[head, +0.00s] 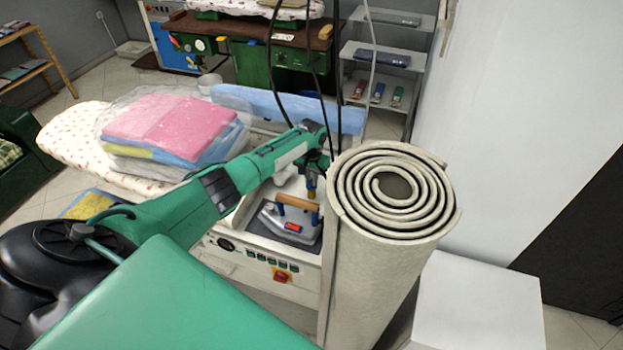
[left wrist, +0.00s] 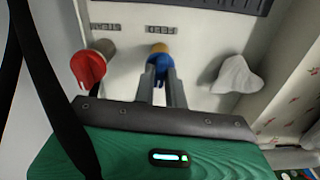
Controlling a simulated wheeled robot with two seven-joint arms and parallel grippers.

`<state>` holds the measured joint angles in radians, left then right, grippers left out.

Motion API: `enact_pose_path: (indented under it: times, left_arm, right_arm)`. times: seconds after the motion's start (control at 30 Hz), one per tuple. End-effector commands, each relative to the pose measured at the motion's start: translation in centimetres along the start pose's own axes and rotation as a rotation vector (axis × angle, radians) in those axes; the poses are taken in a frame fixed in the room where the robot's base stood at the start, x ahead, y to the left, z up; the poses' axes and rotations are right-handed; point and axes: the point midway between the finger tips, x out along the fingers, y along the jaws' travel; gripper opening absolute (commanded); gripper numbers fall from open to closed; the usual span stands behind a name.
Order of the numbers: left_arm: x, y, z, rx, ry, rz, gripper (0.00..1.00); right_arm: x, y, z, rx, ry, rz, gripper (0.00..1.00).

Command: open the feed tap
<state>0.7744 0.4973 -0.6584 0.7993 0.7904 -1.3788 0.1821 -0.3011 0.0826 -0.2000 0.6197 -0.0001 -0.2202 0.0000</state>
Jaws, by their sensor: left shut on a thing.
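In the left wrist view, a blue tap handle (left wrist: 161,66) on a yellow-brass body stands out from a pale panel (left wrist: 205,45). A small label above it is too blurred to read surely. My left gripper (left wrist: 160,74) has its two fingers around the blue handle and is shut on it. A red tap handle (left wrist: 88,68) sits to the left, apart from the fingers. In the head view my left arm reaches to the ironing unit (head: 290,262), and its fingers are not clear there. My right gripper is not in view.
An iron (head: 290,224) rests on the unit. A tall rolled carpet (head: 375,260) stands close on the right. Bagged folded textiles (head: 165,122) lie left of the arm. Dark cables (head: 310,50) hang above. A white knob-like thing (left wrist: 236,75) is right of the blue tap.

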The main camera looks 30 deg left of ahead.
Motion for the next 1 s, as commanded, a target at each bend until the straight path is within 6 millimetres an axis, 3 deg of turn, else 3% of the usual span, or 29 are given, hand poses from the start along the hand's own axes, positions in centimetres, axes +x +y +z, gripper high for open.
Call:
enact_pose_path:
  times: [1.0]
  left_arm:
    - [0.1,0.0,-0.1,0.932,0.003,-0.001,0.0]
  right_arm:
    - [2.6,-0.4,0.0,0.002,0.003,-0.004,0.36]
